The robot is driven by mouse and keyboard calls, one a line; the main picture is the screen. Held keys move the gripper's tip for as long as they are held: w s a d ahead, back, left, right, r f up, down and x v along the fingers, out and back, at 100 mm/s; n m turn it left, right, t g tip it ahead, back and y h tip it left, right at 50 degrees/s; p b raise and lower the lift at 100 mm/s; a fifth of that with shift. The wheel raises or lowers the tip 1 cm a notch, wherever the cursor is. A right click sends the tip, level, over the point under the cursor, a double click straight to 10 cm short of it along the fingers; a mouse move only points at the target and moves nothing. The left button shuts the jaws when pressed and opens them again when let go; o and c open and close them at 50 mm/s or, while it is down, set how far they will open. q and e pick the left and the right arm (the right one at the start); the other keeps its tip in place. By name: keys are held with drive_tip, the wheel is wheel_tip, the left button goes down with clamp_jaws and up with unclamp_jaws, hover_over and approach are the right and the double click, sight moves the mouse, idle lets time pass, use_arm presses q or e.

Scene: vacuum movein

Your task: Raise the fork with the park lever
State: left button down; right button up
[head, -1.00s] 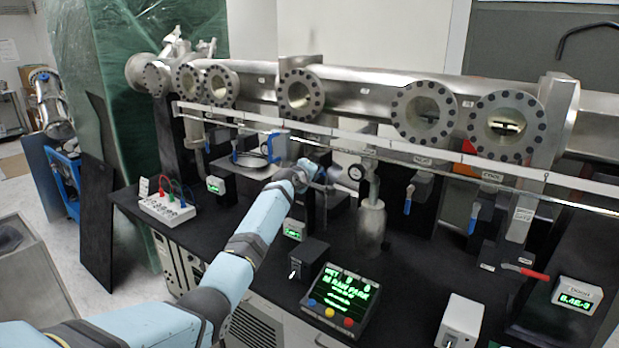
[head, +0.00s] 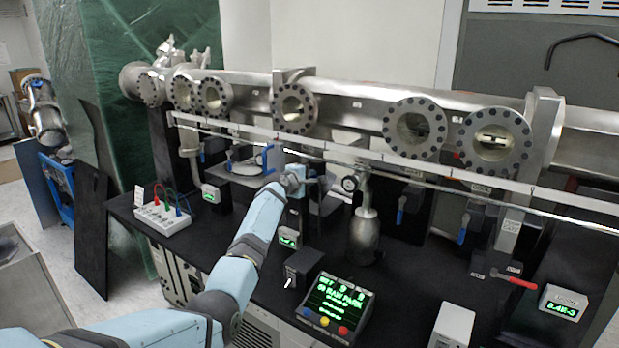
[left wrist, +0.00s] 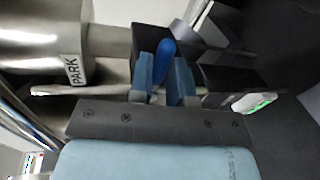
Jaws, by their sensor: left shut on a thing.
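The park lever (left wrist: 166,52) shows its rounded blue handle in the left wrist view, between the two blue fingers. My left gripper (left wrist: 163,85) is shut on this handle. A PARK label (left wrist: 73,70) is on the metal body to the left of it. In the head view my left gripper (head: 299,175) is at the rig's middle, left of a round gauge (head: 349,183), and its wrist hides the lever. I cannot make out the fork with certainty; a round window port (head: 495,140) shows a pale flat part inside. My right gripper is not in view.
A control box (head: 336,305) with a green-lit screen and coloured buttons stands on the black table (head: 405,270). Hanging blue-handled valves (head: 401,215) and a red lever (head: 522,283) are to the right. A long rail (head: 390,165) runs above the gripper.

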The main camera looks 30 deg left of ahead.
use_arm(q)
drive_tip(key=shift+r, duration=0.4)
drive_tip(key=c, duration=1.1)
unclamp_jaws()
drive_tip(key=shift+f, duration=0.1)
drive_tip(key=b+v, duration=0.1)
drive_tip(key=v, duration=1.2)
drive_tip(key=shift+s, duration=0.4)
